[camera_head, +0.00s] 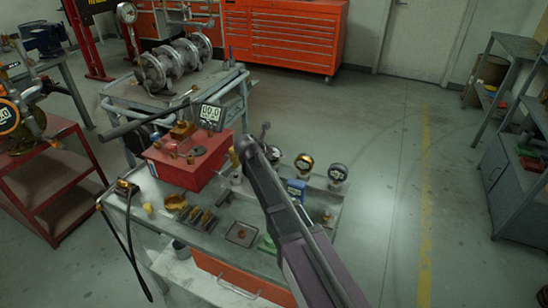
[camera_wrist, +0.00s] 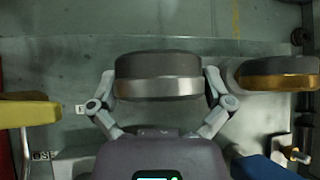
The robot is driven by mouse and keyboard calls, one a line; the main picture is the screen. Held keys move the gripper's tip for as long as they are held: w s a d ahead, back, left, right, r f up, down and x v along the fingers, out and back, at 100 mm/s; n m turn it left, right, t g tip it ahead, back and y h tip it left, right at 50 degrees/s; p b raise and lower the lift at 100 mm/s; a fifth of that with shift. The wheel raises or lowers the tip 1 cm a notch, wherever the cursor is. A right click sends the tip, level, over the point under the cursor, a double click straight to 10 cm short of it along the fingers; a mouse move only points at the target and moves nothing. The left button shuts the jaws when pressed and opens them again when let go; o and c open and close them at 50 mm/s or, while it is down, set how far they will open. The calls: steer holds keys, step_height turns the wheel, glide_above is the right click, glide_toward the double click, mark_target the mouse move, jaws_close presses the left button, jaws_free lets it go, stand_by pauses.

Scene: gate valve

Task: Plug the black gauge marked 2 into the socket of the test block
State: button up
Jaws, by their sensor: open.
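Three round gauges stand in a row along the far right edge of the bench: a dark one with a pale face (camera_head: 273,154), a brass-rimmed one (camera_head: 305,162) and a black one (camera_head: 338,172). Their marks are too small to read. In the wrist view my open gripper (camera_wrist: 159,92) has one finger on each side of a dark gauge with a silver band (camera_wrist: 158,77); I cannot tell whether they touch it. This seems to be the leftmost gauge. The brass-banded gauge (camera_wrist: 278,74) is right of it. The red test block (camera_head: 178,170) stands left of my arm; its socket is not clear.
A digital display (camera_head: 211,115) rises above the test block. A blue object (camera_head: 296,188) stands in front of the gauges, near my arm. Small tools and a tray (camera_head: 241,234) lie on the bench front.

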stand_by(0.3)
steer(key=c, duration=0.9)
steer(key=shift+c, duration=0.2)
steer(key=shift+r, duration=0.15)
step_height(320, 180, up, 10)
steer(key=p, duration=1)
steer(key=shift+s+f, duration=0.1)
steer(key=shift+f, duration=0.1)
